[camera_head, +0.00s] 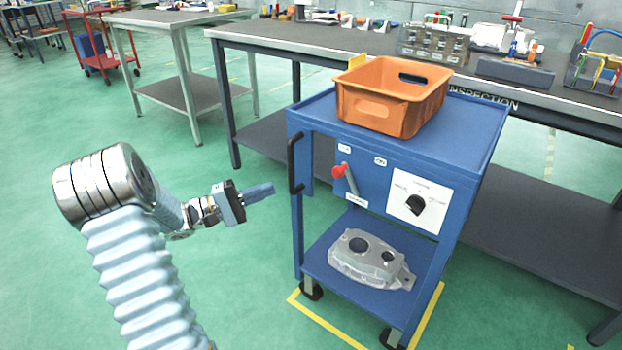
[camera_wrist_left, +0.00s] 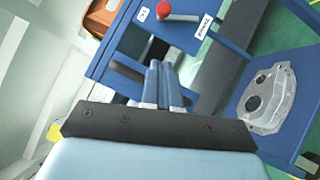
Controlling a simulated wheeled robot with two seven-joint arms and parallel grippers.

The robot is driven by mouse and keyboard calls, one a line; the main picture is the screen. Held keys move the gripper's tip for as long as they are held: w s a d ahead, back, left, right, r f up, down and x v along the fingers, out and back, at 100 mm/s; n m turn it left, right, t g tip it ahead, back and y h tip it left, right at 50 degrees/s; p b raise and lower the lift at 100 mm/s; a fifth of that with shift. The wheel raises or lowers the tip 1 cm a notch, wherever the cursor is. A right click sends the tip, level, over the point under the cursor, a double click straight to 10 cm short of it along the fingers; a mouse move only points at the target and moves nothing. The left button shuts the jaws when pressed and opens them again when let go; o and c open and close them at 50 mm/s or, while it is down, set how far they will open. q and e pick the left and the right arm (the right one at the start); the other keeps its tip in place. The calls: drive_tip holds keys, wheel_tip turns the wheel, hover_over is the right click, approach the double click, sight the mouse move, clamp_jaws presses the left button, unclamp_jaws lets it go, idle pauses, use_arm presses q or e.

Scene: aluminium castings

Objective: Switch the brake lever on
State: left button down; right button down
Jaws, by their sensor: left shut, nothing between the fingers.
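The brake lever (camera_head: 350,183) is a grey stick with a red knob (camera_head: 338,171) on the front panel of a blue cart (camera_head: 465,120). It leans to the upper left, towards the left of two small white labels; the right label seems to read ON. The red knob also shows at the top of the left wrist view (camera_wrist_left: 163,8), beside a white label. My left gripper (camera_head: 264,190) is shut and empty, in the air left of the cart and apart from the lever. Its fingers (camera_wrist_left: 161,75) point towards the panel in the wrist view. My right gripper is in neither view.
A black cart handle (camera_head: 294,165) stands between my left gripper and the lever. A dial plate (camera_head: 417,202) is right of the lever. An orange crate (camera_head: 375,111) sits on top, and a casting (camera_head: 362,262) lies on the lower shelf. An inspection bench (camera_head: 285,37) stands behind.

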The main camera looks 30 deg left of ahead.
sight(333, 172)
use_arm(q)
drive_tip(key=s+d+p+x, duration=0.1)
drive_tip(key=x, duration=0.5)
drive_tip(key=s+d+p+x, duration=0.1)
drive_tip(key=x, duration=0.5)
drive_tip(key=shift+w+d+r+p, duration=0.2)
drive_tip(key=shift+w+r+p, duration=0.1)
drive_tip(key=shift+r, duration=0.2)
drive_tip(key=shift+d+r+m+b, duration=0.2)
drive_tip(key=shift+m+b, duration=0.1)
